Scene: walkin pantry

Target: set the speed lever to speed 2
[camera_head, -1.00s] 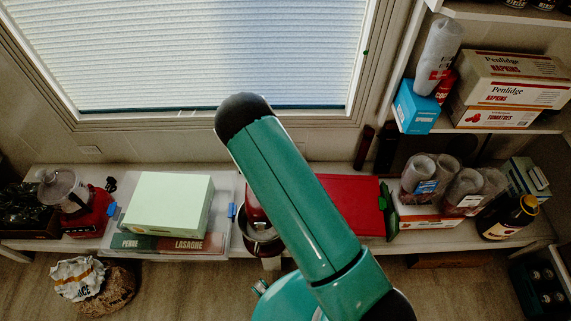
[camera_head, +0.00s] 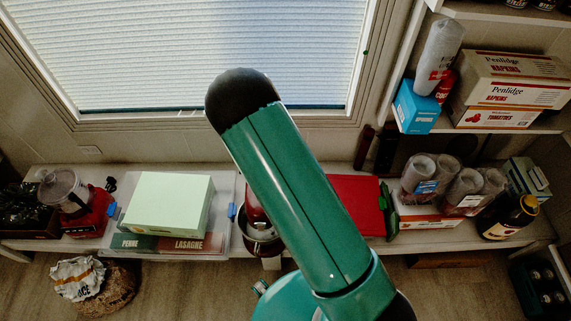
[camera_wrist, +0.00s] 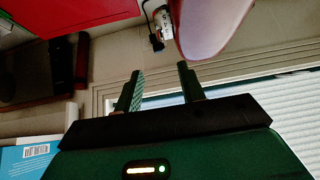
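A red mixer (camera_head: 254,212) with a metal bowl (camera_head: 262,238) stands on the low shelf in the head view, mostly hidden behind my arm. In the wrist view a smooth red and pale rounded body (camera_wrist: 208,25), which looks like part of the mixer, comes in at the top, just beyond my fingertips. My gripper (camera_wrist: 160,70) is open, with nothing between its two fingers. A small pale piece with a dark end (camera_wrist: 160,25) shows beside the rounded body; I cannot tell whether it is the speed lever. My gripper is hidden in the head view.
A red box (camera_head: 358,203) lies right of the mixer, and a pale green box (camera_head: 168,203) on a clear bin stands left. Stacked cups (camera_head: 418,174) and a dark bottle (camera_head: 508,217) are farther right. A window blind (camera_head: 210,50) is behind.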

